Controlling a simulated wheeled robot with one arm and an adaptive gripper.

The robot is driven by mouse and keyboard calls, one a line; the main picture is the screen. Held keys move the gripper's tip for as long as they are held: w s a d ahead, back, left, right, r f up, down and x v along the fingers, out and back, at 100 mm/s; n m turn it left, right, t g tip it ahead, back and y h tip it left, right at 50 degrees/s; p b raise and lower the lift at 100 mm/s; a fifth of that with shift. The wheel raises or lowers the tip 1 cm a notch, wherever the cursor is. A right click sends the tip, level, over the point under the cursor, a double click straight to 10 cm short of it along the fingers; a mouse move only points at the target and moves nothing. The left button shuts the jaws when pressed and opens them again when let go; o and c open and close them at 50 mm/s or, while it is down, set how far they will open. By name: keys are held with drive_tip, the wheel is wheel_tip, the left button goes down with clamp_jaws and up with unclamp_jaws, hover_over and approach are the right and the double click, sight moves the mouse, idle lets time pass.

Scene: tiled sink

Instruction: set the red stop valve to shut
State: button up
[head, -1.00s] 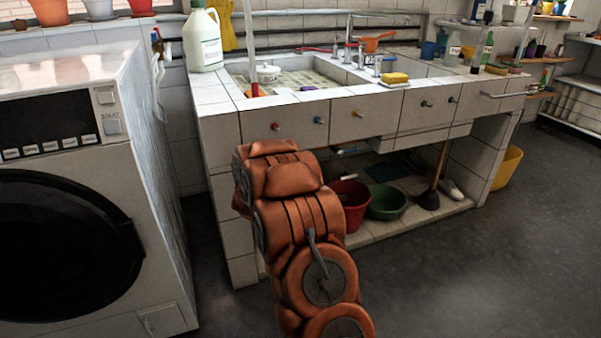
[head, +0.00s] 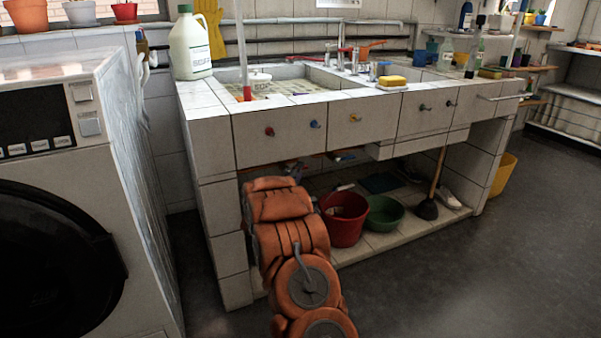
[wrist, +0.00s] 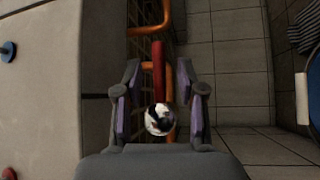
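The red stop valve's lever (wrist: 158,70) stands upright in the wrist view, with a shiny round metal part (wrist: 159,119) at its lower end. An orange pipe (wrist: 147,31) runs behind it. My gripper (wrist: 160,92) is open, with one finger on each side of the lever and a visible gap on both sides. Nothing is held. In the head view my arm reaches low under the sink counter. My gripper and the red lever cannot be made out there.
The tiled counter front (head: 290,138) carries small red (head: 269,131), blue (head: 315,124) and yellow (head: 355,118) knobs. A red bucket (head: 344,222) and green basin (head: 384,214) stand on the shelf right of my arm. A washing machine (head: 85,200) stands at left.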

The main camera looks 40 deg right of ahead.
drive_tip(key=shift+b+x, duration=0.3)
drive_tip(key=shift+x, duration=0.9)
clamp_jaws()
